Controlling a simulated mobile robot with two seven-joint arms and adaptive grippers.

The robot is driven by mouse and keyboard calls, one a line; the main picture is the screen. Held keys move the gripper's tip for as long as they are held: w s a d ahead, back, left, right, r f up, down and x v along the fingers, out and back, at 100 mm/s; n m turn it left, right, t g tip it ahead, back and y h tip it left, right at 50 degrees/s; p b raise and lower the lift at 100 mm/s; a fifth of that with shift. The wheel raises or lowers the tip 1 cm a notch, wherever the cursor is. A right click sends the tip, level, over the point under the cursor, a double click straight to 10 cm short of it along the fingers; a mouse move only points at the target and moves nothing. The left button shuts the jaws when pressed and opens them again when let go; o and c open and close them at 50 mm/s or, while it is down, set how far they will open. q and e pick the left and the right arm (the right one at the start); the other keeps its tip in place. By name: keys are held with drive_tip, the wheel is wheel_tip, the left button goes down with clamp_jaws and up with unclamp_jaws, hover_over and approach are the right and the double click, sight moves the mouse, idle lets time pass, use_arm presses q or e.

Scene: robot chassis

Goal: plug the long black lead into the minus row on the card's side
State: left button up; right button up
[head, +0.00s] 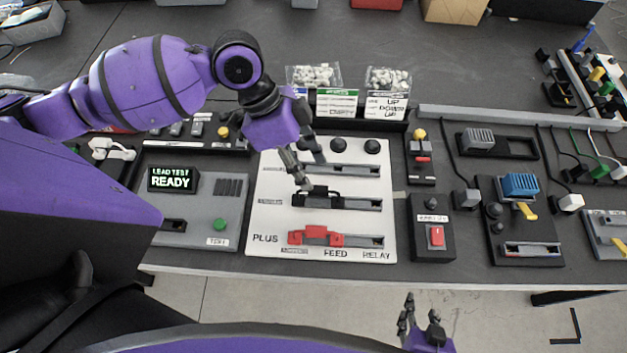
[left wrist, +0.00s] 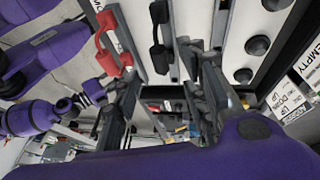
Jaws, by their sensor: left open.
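The white card panel (head: 375,225) has three slotted rows. A short red lead (head: 316,236) bridges the bottom row, marked PLUS. A black lead (head: 318,197) sits at the left part of the middle row, whose label is too small to read. It also shows in the left wrist view (left wrist: 157,38), beside the red lead (left wrist: 108,42). My left gripper (head: 311,168) is open over the upper left of the panel, one fingertip close to the black lead; I cannot tell whether they touch. The fingers stand apart in the left wrist view (left wrist: 158,75). My right gripper (head: 420,320) is open and empty, below the bench's front edge.
A test box (head: 205,205) reading LEAD TEST READY stands left of the panel. Cables hang at the far right.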

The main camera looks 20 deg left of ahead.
use_arm(q)
drive_tip(key=shift+v, duration=2.15)
